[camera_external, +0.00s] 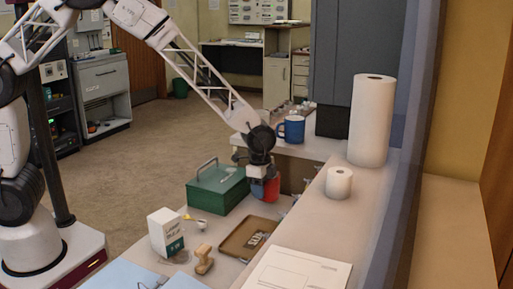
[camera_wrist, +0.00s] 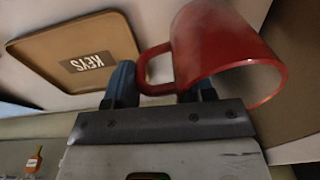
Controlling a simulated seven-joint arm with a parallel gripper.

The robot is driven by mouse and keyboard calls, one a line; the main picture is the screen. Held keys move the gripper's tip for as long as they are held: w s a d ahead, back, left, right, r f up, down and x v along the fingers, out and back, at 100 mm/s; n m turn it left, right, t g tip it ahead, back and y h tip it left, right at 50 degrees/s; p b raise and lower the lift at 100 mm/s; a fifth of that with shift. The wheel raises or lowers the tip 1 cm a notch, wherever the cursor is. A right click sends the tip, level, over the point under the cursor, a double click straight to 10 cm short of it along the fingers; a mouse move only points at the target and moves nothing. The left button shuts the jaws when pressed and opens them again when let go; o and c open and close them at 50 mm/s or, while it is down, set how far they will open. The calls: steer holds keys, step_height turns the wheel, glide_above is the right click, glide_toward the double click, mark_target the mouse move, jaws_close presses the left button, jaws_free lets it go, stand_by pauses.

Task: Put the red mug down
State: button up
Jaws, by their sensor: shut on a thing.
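The red mug (camera_external: 270,190) is at my gripper (camera_external: 262,174) in the external view, over the far part of the desk beside the green box. In the wrist view the red mug (camera_wrist: 212,48) fills the upper right, its open rim facing right and its handle toward the fingers. My gripper (camera_wrist: 160,88) is shut on the mug at its handle side. The mug's lower part is hard to make out in the external view, and I cannot tell whether it touches the desk.
A brown tray (camera_external: 236,234) labelled KEYS in the wrist view (camera_wrist: 110,48) lies near the mug. The green box (camera_external: 215,190) stands left. A blue mug (camera_external: 292,129), paper rolls (camera_external: 369,125) (camera_external: 338,184), a white carton (camera_external: 163,232) and a stamp (camera_external: 203,258) stand around.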

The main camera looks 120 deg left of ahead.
steer(key=shift+f, duration=1.85)
steer(key=shift+f, duration=0.1)
steer(key=o, duration=1.2)
step_height(320, 180, up, 12)
steer(key=shift+s+d, duration=0.2)
steer(key=shift+s, duration=0.2)
steer(key=shift+d, duration=0.1)
